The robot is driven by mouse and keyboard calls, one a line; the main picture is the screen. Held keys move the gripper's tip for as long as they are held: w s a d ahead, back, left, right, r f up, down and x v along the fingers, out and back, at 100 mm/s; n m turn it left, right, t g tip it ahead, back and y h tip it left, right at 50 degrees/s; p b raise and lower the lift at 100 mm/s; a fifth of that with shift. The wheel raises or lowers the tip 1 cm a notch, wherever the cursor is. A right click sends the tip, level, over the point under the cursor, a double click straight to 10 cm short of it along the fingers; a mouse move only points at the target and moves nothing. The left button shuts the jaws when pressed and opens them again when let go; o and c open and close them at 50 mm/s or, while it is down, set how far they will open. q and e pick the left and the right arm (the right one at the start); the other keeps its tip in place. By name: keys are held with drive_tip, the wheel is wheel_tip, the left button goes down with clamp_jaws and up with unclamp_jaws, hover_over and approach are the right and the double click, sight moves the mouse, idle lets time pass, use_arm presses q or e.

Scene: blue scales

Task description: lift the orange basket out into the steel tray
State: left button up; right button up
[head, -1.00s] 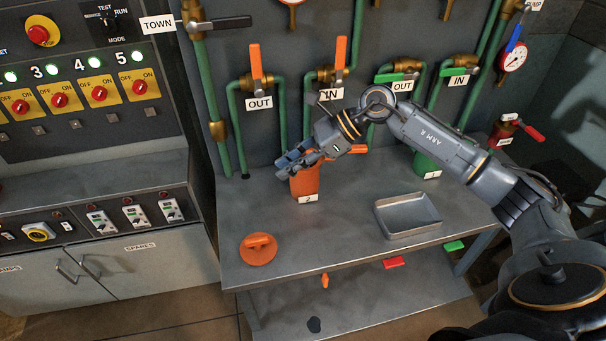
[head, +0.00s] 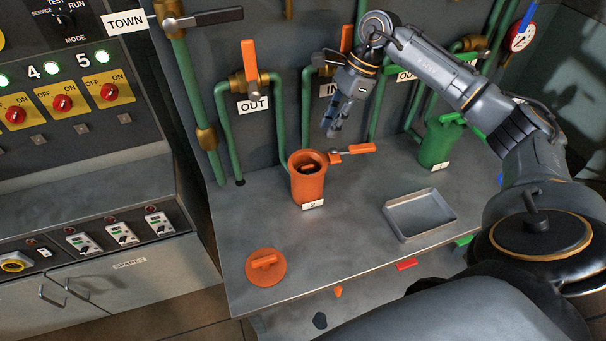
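An open orange pot (head: 308,187) with a label marked 2 stands upright on the grey bench. Inside its dark mouth an orange piece (head: 308,167) shows, likely the top of the basket; the rest is hidden by the pot wall. The steel tray (head: 393,226), shallow and empty, lies to the right of the pot. My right gripper (head: 332,132) hangs fingers down, above and a little right of the pot's mouth, apart from it. It holds nothing that I can see; its finger gap is unclear. My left gripper is out of view.
A round orange lid (head: 266,276) with a handle lies front left on the bench. An orange-handled valve (head: 354,150) sticks out right of the pot. A green pot (head: 434,150) stands further right. Green pipes line the back wall. Bench between lid and tray is clear.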

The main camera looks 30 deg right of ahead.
sight(309, 166)
drive_tip(key=p+x, duration=0.1)
drive_tip(key=x, duration=0.2)
drive_tip(key=shift+s+a+f, duration=0.1)
drive_tip(key=shift+s+a, duration=0.05)
drive_tip(key=shift+a, duration=0.05)
drive_tip(key=p+x, duration=0.1)
drive_tip(key=x, duration=0.3)
drive_tip(key=shift+f, duration=0.25)
drive_tip(key=shift+w+a+f+p, duration=0.2)
drive_tip(key=shift+a+f+p, duration=0.2)
drive_tip(key=shift+f+p, duration=0.25)
drive_tip(key=p+x, duration=0.1)
drive_tip(key=x, duration=0.2)
drive_tip(key=shift+w+f+p, duration=0.1)
drive_tip(key=shift+f+p, duration=0.05)
drive_tip(key=shift+p, duration=0.15)
drive_tip(key=shift+a+f, duration=0.1)
drive_tip(key=shift+f, duration=0.1)
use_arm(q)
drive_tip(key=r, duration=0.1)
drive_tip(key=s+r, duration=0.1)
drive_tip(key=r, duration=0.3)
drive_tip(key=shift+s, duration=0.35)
use_arm(e)
clamp_jaws()
